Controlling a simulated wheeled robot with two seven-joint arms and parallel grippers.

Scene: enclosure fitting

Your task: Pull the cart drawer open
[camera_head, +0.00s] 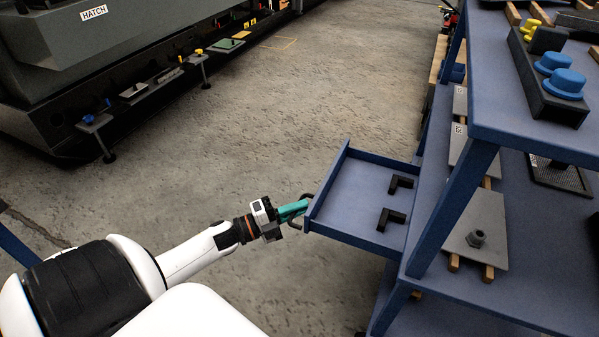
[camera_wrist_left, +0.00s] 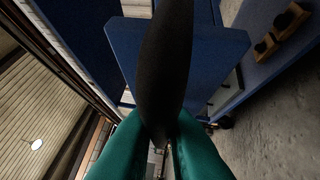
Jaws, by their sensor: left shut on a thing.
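The blue cart drawer (camera_head: 357,209) sticks out from the left side of the blue cart (camera_head: 452,210) in the head view, with its tray showing. Two black L-shaped pieces lie in it: one (camera_head: 400,183) farther back and one (camera_head: 391,218) nearer. My left gripper (camera_head: 299,209), with green fingers, is at the drawer's front and shut on the dark drawer handle (camera_head: 308,222). In the left wrist view the green fingers (camera_wrist_left: 160,140) close on the black handle (camera_wrist_left: 166,70), with the blue drawer front (camera_wrist_left: 215,55) behind it. My right gripper is not in view.
The cart's upper shelf carries a black block with blue knobs (camera_head: 563,83). Grey plates on wooden strips (camera_head: 478,228) lie on the lower shelf. A dark machine marked HATCH (camera_head: 95,40) stands at the upper left. The concrete floor (camera_head: 270,130) between is clear.

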